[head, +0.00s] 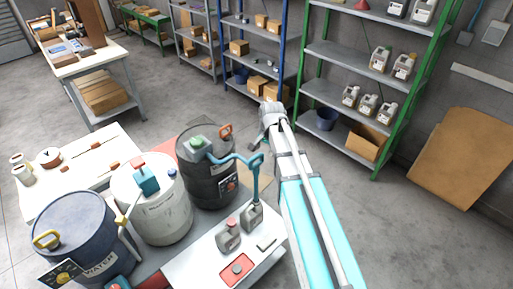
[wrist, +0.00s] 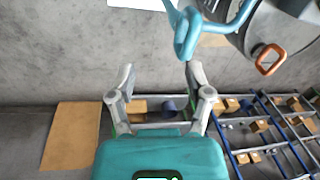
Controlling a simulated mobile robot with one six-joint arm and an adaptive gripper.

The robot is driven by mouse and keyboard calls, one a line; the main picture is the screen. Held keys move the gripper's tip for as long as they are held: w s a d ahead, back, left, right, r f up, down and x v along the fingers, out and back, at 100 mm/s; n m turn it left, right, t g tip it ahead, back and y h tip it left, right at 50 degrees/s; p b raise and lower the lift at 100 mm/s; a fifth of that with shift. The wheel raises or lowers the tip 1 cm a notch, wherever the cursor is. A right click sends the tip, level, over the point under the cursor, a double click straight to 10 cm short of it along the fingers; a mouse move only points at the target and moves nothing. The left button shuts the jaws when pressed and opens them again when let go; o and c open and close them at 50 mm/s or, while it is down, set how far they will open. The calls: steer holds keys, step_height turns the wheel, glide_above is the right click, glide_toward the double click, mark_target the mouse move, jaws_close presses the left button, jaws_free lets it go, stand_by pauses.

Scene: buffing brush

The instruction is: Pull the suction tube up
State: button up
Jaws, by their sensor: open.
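A teal tube (head: 232,159) runs from the top of the black drum (head: 206,175) to a teal loop handle (head: 257,161), above a small grey can (head: 251,216) on the white table. I cannot tell for sure that this is the suction tube. The wrist view shows the loop handle (wrist: 186,38) at the top, just beyond the fingertips in the picture. My gripper (wrist: 160,78) is open, with nothing between its fingers. In the head view my gripper (head: 270,116) is up and right of the black drum, partly hidden by my arm.
An orange handle (head: 225,131) sits on the black drum's rim. A white drum (head: 152,202) and a blue-grey drum (head: 83,238) stand to its left. A second grey can (head: 229,236) stands on the white table (head: 215,262). Green shelving (head: 330,55) is behind; floor between is clear.

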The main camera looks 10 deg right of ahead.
mark_target(256, 155)
steer(key=w+r+m+p, duration=0.1)
steer(key=w+r+m, duration=0.1)
steer(key=w, duration=0.3)
steer(key=shift+w+a+r+m+p, duration=0.15)
steer(key=shift+r+m+p, duration=0.2)
steer(key=shift+r, duration=0.15)
steer(key=shift+f, duration=0.2)
steer(key=f+b, duration=0.4)
steer(key=w+a+f+b, duration=0.1)
steer(key=f+b, duration=0.3)
steer(key=b, duration=0.1)
steer(key=w+f+b, duration=0.1)
steer(key=f+b, duration=0.3)
steer(key=f, duration=0.1)
steer(key=shift+w+a, duration=0.1)
steer(key=shift+a, duration=0.15)
steer(key=shift+b, duration=0.3)
jaws_close()
